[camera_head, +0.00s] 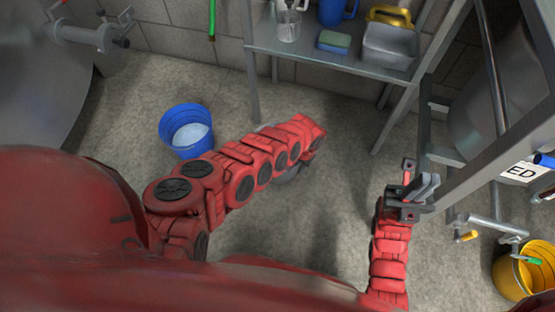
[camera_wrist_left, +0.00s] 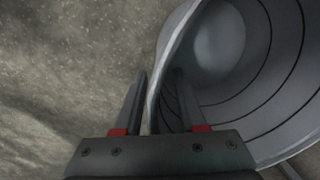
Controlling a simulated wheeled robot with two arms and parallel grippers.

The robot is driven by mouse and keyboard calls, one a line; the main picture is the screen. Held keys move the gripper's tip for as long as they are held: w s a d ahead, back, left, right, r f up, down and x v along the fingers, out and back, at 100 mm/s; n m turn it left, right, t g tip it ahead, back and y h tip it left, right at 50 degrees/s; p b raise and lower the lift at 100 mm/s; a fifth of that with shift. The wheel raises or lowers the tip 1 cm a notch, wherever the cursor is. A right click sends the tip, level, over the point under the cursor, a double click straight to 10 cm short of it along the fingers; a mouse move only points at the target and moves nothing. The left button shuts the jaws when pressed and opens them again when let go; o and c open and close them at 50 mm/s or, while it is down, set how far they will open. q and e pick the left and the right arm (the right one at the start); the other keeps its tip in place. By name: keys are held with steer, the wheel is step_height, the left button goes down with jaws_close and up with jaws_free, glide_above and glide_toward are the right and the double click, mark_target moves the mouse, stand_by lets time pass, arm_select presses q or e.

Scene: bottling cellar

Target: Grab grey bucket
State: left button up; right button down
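The grey bucket (camera_wrist_left: 250,75) fills the right of the left wrist view, seen into its open top. My left gripper (camera_wrist_left: 160,95) has its fingers apart, with the bucket's rim and wall between them; neither finger clearly presses on it. In the head view my left arm reaches across the middle of the floor and hides its gripper and most of the bucket. Only small grey parts show beside the forearm. My right gripper (camera_head: 417,178) is at the right, its fingers apart and empty.
A blue bucket (camera_head: 187,131) stands on the floor left of my left arm. A metal shelf (camera_head: 275,42) with a jug, sponge and grey tub (camera_head: 388,47) stands behind. A metal frame (camera_head: 480,120) is close to my right gripper. A yellow bucket (camera_head: 508,276) is at lower right.

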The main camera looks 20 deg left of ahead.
arm_select(q)
jaws_close()
stand_by(1.4)
